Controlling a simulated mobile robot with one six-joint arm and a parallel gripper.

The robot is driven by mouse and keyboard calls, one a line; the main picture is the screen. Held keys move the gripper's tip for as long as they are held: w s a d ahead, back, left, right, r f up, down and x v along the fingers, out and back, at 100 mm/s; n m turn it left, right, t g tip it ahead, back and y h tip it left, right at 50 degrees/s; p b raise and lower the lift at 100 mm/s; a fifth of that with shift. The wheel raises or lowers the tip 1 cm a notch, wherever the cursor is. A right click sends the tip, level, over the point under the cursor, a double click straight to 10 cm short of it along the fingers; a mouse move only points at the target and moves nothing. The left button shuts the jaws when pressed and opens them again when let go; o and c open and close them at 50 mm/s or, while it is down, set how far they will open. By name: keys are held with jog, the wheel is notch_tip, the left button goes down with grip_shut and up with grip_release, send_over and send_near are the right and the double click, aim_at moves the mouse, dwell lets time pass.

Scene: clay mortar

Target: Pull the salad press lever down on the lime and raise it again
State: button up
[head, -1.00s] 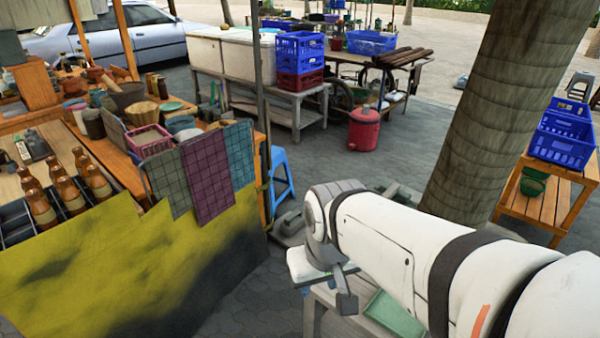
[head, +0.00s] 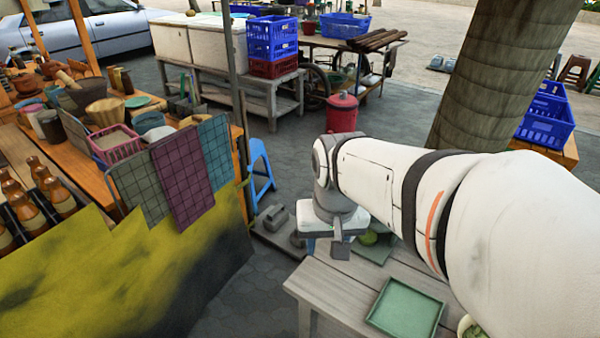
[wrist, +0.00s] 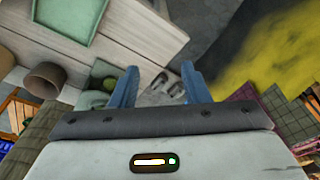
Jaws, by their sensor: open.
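My gripper (wrist: 160,85) shows in the wrist view as two blue fingers, apart with nothing between them. In the head view my arm hides most of it above the far end of a wooden table. A round green fruit, probably the lime (head: 369,238), sits on a green board (head: 378,252) beside my wrist. It also shows in the wrist view (wrist: 108,84), left of the left finger. No salad press or lever can be made out for sure. A grey object (head: 275,219) stands low beyond the table and shows between the fingers in the wrist view.
A green tray (head: 406,311) lies on the weathered wooden table (head: 335,290). A stall with a yellow cloth (head: 130,275) and hanging checked towels (head: 183,178) stands left. A blue stool (head: 260,172), red drum (head: 342,113) and tree trunk (head: 492,85) stand behind.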

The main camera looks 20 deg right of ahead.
jog(key=w+d+m, duration=0.2)
jog(key=w+d, duration=0.1)
jog(key=w+d+m+g+b, duration=0.1)
jog(key=w+d+m, duration=0.2)
jog(key=w+d+m+g+b, duration=0.1)
jog(key=w+d+m, duration=0.1)
jog(key=w+d, duration=0.1)
jog(key=shift+d+f+m, duration=0.3)
jog(key=shift+d, duration=0.05)
jog(key=shift+w+d+f, duration=0.1)
jog(key=shift+d+f, duration=0.1)
jog(key=shift+d, duration=0.05)
notch_tip(320, 180, down, 7)
jog(key=shift+f+b, duration=0.15)
jog(key=shift+b, duration=0.4)
jog(key=shift+c, duration=0.3)
grip_shut()
